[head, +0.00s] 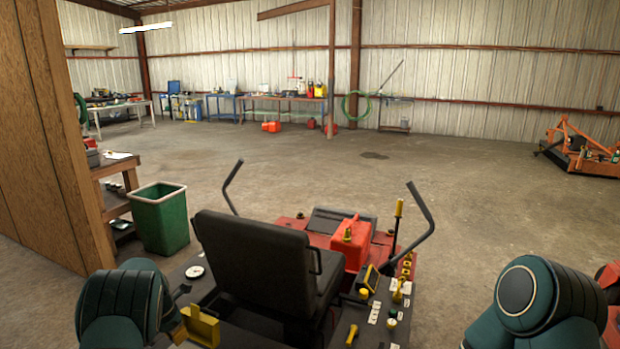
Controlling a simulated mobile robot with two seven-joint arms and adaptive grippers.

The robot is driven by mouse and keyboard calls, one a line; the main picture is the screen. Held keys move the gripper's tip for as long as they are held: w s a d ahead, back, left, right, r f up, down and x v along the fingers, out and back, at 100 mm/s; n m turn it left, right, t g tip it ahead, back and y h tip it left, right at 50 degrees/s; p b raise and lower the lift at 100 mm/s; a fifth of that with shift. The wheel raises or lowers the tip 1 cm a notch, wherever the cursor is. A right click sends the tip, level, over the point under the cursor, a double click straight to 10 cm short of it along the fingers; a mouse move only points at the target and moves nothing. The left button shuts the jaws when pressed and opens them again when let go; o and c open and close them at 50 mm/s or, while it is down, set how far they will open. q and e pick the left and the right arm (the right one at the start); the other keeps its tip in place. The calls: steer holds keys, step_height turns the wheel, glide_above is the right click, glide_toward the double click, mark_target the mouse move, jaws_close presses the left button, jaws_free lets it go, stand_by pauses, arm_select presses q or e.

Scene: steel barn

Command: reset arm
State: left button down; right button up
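The task names no object. My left arm comes in at the bottom left, dark teal and folded. A small dark part of my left gripper (178,306) shows at its right side, next to a yellow block (201,326). The fingers are mostly hidden, so I cannot tell if they are open or shut, or whether they touch the block. My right arm shows at the bottom right as a teal joint with a pale round cap. My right gripper is not in view.
A riding mower with a black seat (257,262) stands close in front, bearing a red fuel can (351,242). Its two levers rise at the sides. A green bin (160,218) and wooden bench (112,168) stand left. An orange implement (580,155) stands far right. The middle floor is clear.

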arm_select(q)
steer(key=s+d+f+m, duration=1.2)
steer(key=s+m, duration=0.1)
steer(key=s, duration=0.1)
steer(key=s+d+r+m+h+b, duration=0.1)
steer(key=s+d+r+m+h, duration=0.1)
steer(key=s+d+m, duration=1.2)
steer(key=shift+s+d+m+h, duration=0.15)
steer(key=shift+s+m+h, duration=0.25)
steer(key=shift+s, duration=0.45)
steer(key=shift+r, duration=0.1)
